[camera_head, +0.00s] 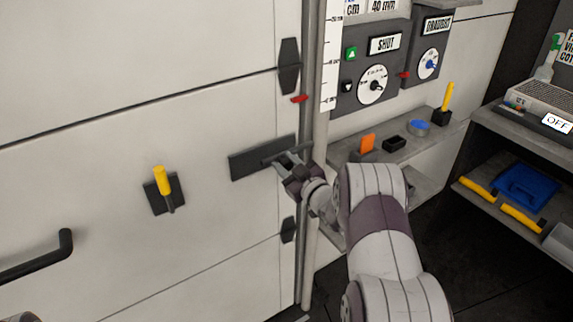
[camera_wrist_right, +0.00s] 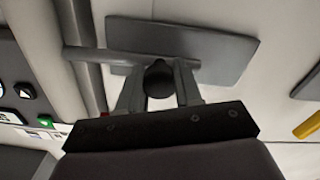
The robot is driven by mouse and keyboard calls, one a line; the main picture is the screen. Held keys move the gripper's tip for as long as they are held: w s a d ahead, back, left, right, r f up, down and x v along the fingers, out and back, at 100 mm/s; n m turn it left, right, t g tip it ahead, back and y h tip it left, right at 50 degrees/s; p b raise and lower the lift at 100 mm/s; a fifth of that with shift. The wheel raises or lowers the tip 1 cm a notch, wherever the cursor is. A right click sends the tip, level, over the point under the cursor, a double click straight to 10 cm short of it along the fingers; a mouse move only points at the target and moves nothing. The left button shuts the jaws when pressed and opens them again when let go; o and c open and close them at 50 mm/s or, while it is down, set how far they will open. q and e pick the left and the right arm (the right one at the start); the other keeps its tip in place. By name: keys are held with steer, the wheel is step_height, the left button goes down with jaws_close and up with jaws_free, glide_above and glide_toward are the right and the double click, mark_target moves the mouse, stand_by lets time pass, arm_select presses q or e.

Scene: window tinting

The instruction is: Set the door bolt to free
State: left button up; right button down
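The door bolt is a grey bar (camera_head: 290,153) across a dark plate (camera_head: 245,164) on the pale door. Its right end reaches the grey post at the door's edge. In the right wrist view the bar (camera_wrist_right: 95,56) crosses the plate (camera_wrist_right: 225,50), and its end lies over the post. A dark round knob (camera_wrist_right: 158,78) projects from the bar. My right gripper (camera_head: 284,161) is at the bolt, its two fingers (camera_wrist_right: 159,85) on either side of the knob and apparently closed against it.
A yellow-handled fitting (camera_head: 162,182) and a black door handle (camera_head: 38,258) are on the door to the left. Right of the post are a SHUT control panel (camera_head: 372,70) and a small shelf (camera_head: 425,140) with an orange item (camera_head: 367,143). A rack (camera_head: 497,128) stands far right.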

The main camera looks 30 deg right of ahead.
mark_target(262, 165)
steer(key=a, duration=0.5)
steer(key=shift+s+a+b, duration=0.2)
steer(key=shift+b, duration=0.15)
steer(key=shift+d+f, duration=0.1)
steer(key=c, duration=0.8)
jaws_free()
steer(key=shift+o, duration=0.2)
steer(key=shift+a, duration=0.25)
steer(key=shift+s+d, duration=0.1)
steer(key=shift+d, duration=0.05)
steer(key=shift+s, duration=0.35)
steer(key=s, duration=1.1)
steer(key=shift+s+d, duration=0.4)
